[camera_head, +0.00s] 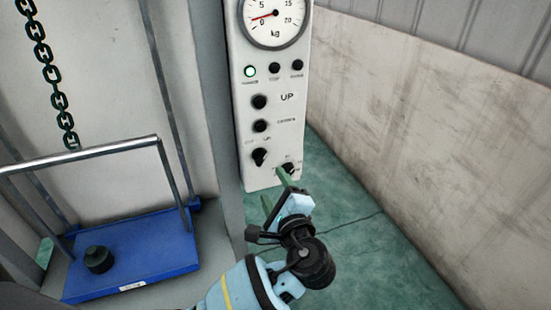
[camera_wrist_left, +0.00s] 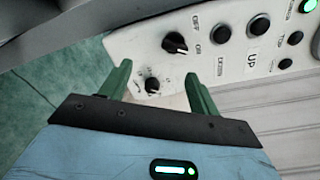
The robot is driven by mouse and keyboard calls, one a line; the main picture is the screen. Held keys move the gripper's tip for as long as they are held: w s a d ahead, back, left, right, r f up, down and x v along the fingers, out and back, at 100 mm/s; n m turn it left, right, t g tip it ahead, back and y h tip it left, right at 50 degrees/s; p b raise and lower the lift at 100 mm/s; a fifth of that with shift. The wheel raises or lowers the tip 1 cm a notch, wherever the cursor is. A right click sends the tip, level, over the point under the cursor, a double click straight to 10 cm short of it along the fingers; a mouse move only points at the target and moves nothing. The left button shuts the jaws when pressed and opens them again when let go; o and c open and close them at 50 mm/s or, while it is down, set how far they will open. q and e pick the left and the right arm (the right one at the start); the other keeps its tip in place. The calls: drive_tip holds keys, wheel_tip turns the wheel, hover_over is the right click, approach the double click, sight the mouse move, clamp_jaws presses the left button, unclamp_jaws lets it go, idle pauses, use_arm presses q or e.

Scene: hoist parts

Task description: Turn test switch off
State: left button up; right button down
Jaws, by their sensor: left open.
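A white control panel (camera_head: 270,110) carries a black rotary switch (camera_head: 259,156) with small OFF and ON lettering. The switch also shows in the left wrist view (camera_wrist_left: 175,43). A smaller black knob (camera_head: 288,168) sits near the panel's bottom edge, also in the left wrist view (camera_wrist_left: 152,85); its lettering is too small to read. I cannot tell which one is the test switch. My left gripper (camera_head: 275,188) is open and empty at the panel's lower end. In the left wrist view its green fingers (camera_wrist_left: 158,74) stand apart on either side of the small knob. Contact cannot be told.
Black buttons (camera_head: 260,102) and a lit green lamp (camera_head: 250,71) sit higher, under a kg dial (camera_head: 274,20). A blue platform (camera_head: 150,255) with a black weight (camera_head: 98,259) and a chain (camera_head: 50,75) are at left. Green floor (camera_head: 360,230) is open at right, before a wall (camera_head: 440,130).

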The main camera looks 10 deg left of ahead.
sight(261, 157)
use_arm(q)
wheel_tip(261, 157, up, 2)
drive_tip(key=shift+w+d+y, duration=0.1)
drive_tip(key=shift+y, duration=0.3)
drive_tip(key=shift+x, duration=3.85)
drive_tip(key=c, duration=1)
